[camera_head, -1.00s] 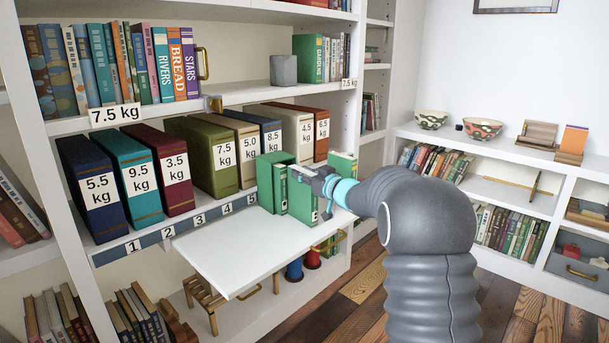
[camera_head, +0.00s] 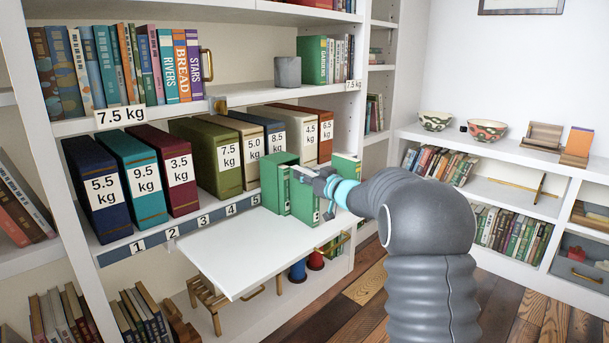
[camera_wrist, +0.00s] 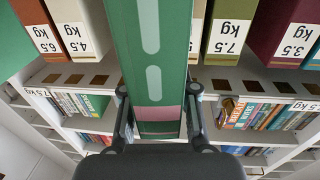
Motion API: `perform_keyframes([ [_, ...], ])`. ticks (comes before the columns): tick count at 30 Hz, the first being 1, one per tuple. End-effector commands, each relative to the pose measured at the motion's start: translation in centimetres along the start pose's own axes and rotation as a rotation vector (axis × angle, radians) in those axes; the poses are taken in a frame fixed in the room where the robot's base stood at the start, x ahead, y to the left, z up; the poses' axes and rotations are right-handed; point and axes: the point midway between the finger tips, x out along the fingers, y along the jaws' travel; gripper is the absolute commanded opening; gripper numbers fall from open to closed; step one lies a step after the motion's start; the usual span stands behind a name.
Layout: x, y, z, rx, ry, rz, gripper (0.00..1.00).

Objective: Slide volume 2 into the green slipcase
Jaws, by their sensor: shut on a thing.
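The green slipcase (camera_head: 268,172) stands upright at the front of the middle shelf, above the white pull-out board. A green spine with pale marks (camera_head: 283,190) shows at its front; I cannot tell if it is a volume inside. My gripper (camera_head: 326,186) is shut on a green book (camera_head: 306,201), just right of the slipcase, upright or nearly so. In the wrist view the held green book (camera_wrist: 152,60), with pale ovals and a pink band, stands between my fingers (camera_wrist: 158,112). Its number is not readable. Whether it touches the slipcase is unclear.
Another green book (camera_head: 346,168) stands right of my gripper. Weight-labelled binders, such as the olive 7.5 kg one (camera_head: 212,158), fill the shelf to the left and behind. The white pull-out board (camera_head: 240,250) is bare.

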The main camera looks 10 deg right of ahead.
Motion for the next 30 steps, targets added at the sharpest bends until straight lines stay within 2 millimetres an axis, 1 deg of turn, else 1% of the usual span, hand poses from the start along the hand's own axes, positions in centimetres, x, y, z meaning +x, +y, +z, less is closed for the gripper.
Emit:
perform_keyframes([
  [4, -0.40, 0.06, -0.10, 0.000, 0.001, 0.001, 0.00],
  [18, -0.41, 0.10, -0.11, -0.001, 0.002, -0.002, 0.00],
  [24, -0.38, 0.56, -0.15, -0.002, 0.004, -0.065, 0.00],
  [30, -0.39, 0.55, -0.13, -0.001, 0.002, -0.099, 0.00],
])
